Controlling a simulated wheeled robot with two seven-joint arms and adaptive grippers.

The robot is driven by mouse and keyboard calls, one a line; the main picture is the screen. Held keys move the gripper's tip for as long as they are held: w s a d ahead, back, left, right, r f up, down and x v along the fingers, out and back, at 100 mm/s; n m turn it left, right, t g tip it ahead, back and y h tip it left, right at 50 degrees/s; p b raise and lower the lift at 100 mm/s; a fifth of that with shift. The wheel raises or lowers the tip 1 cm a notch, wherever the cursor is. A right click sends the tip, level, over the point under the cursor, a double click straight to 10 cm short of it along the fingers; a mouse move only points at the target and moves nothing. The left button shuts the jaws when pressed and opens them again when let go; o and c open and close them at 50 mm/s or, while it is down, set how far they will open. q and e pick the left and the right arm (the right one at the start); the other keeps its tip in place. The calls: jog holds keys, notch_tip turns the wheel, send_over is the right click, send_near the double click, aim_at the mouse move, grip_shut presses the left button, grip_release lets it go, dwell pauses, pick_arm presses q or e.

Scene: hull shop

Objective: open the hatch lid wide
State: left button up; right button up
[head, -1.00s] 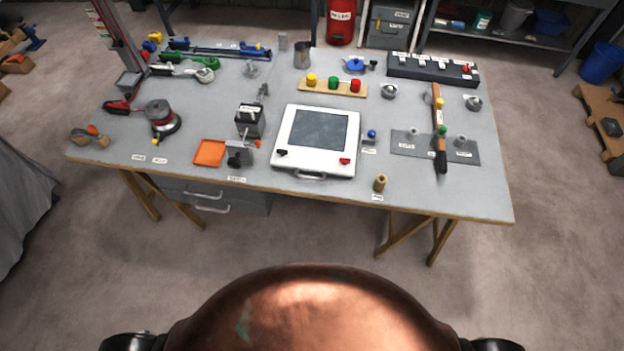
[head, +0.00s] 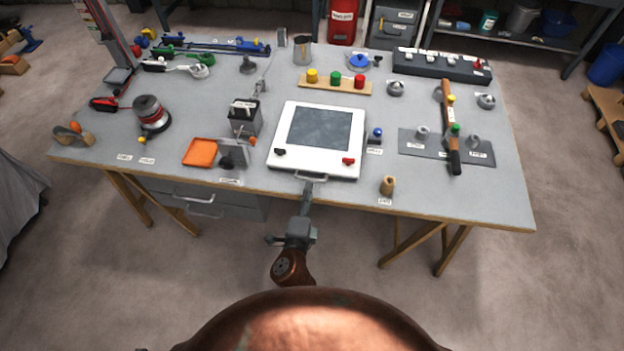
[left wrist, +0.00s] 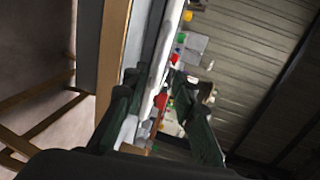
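The hatch is a white square panel with a grey window (head: 320,128), lying flat and closed on the bench. A black catch (head: 280,152) and a red catch (head: 348,161) sit near its front corners. A pale bar handle (head: 313,178) is on its front edge. My left gripper (head: 308,188) reaches up from below to just in front of the handle. In the left wrist view its two dark fingers (left wrist: 160,98) are spread, with the white hatch edge and red catch showing between and beyond them. I cannot tell whether they touch the handle. My right gripper is out of view.
On the grey bench (head: 350,192), a wooden peg (head: 387,186) stands right of the hatch. An orange tray (head: 200,152) and a dark box (head: 244,118) are to its left. A strip with coloured buttons (head: 335,85) is behind it.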

aim_at(312, 180)
pick_arm(q)
jog(key=b+x, duration=0.1)
jog(key=x, duration=0.6)
jog(key=shift+f, duration=0.1)
grip_shut()
dwell(0.6)
